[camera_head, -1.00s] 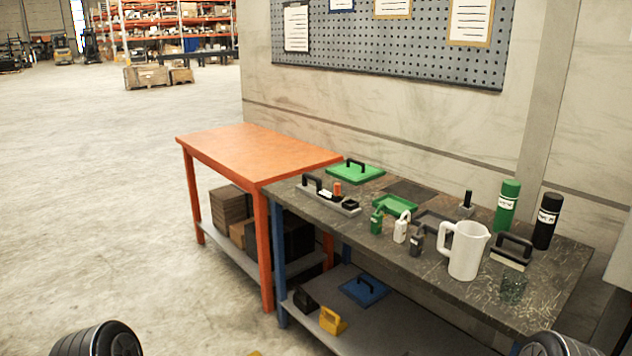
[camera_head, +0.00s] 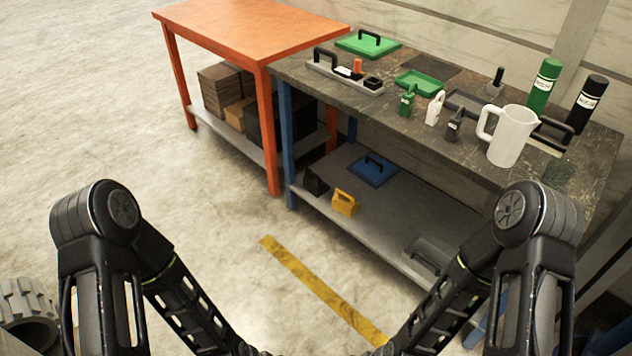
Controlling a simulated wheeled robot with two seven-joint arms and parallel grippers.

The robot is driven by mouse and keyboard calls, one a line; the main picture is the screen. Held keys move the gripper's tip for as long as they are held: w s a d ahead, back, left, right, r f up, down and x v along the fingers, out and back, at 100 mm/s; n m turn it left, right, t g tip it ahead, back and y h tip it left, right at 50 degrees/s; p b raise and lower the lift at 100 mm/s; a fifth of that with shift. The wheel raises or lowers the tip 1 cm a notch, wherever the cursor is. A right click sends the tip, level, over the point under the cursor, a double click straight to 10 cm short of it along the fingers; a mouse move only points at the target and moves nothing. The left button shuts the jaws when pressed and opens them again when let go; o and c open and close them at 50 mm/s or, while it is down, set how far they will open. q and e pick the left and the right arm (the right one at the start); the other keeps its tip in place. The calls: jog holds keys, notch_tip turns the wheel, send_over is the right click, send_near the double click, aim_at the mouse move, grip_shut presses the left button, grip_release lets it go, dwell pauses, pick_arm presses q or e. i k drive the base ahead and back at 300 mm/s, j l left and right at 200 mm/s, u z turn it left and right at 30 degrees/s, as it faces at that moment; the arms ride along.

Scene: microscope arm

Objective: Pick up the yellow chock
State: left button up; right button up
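The yellow chock (camera_head: 345,202) sits on the lower shelf (camera_head: 388,222) of the dark-topped workbench, near the shelf's front left edge. A handle-like opening shows in its top. Both my arms reach in from the sides and fold down toward the bottom middle of the view. My grippers are outside the picture, below its lower edge. Nothing of mine touches the chock.
A black chock (camera_head: 315,184) stands left of the yellow one, and a blue lidded tray (camera_head: 373,169) lies behind. A grey handled plate (camera_head: 428,254) lies to the right. A blue leg (camera_head: 287,145) stands at the shelf's left.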

aim_at(345, 203)
jog(key=i+j+z, duration=0.15)
jog(key=i+j, duration=0.7)
jog(key=i, duration=0.3)
jog(key=i+j+z, duration=0.1)
jog(key=i+j, duration=0.9)
jog(key=i, duration=0.15)
